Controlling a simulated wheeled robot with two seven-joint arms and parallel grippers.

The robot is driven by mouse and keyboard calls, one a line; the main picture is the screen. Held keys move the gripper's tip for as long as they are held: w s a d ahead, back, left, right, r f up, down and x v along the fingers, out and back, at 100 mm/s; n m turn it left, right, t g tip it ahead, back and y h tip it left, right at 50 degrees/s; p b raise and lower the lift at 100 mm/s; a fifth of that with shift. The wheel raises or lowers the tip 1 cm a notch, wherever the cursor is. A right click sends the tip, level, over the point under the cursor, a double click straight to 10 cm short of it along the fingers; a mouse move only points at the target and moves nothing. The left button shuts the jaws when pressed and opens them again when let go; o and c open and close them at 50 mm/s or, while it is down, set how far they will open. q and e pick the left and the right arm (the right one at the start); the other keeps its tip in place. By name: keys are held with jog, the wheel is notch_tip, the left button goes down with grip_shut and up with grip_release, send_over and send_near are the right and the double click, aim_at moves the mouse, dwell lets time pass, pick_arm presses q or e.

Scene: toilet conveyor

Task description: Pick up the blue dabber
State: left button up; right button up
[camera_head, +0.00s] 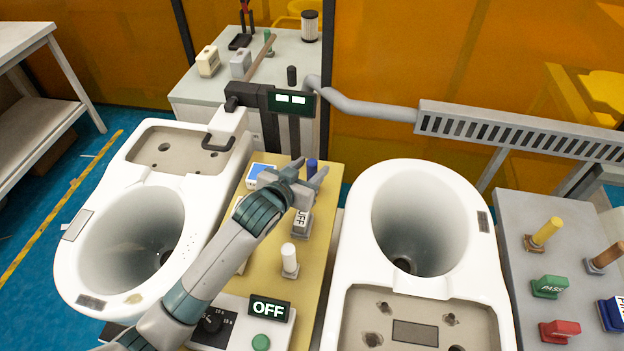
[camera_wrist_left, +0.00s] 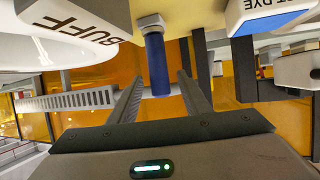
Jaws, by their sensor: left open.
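The blue dabber (camera_head: 312,166) stands on the yellow-topped bench between the two toilets, and only its top shows in the head view. My left gripper (camera_head: 309,172) is open at it. In the left wrist view, the picture is inverted: the dabber's blue handle (camera_wrist_left: 157,66) points down from a pale base, between the two spread fingers of the gripper (camera_wrist_left: 160,82). A gap shows on both sides of the handle. I cannot tell whether the fingertips reach past it. My right gripper is not in view.
A BUFF block (camera_head: 301,222) and a white dabber (camera_head: 289,260) stand nearby on the bench (camera_head: 318,262). A blue-and-white DYE block (camera_head: 257,172) is left of the gripper. Toilets stand left (camera_head: 72,262) and right (camera_head: 361,250). The OFF panel (camera_head: 269,307) is in front.

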pick_arm(q)
jog(key=shift+w, duration=0.1)
dwell(0.3)
jog(key=shift+w+d+f+p, duration=0.15)
jog(key=shift+w+d+p, duration=0.15)
jog(key=shift+w+p, duration=0.2)
jog(key=p+x, duration=0.1)
jog(key=x, duration=0.1)
jog(key=shift+w+d+f, duration=0.15)
jog(key=shift+w+f, duration=0.05)
jog(key=shift+f, duration=0.05)
jog(key=shift+w+d+f, duration=0.25)
jog(key=shift+w+f, duration=0.1)
jog(key=shift+w, duration=0.1)
grip_shut()
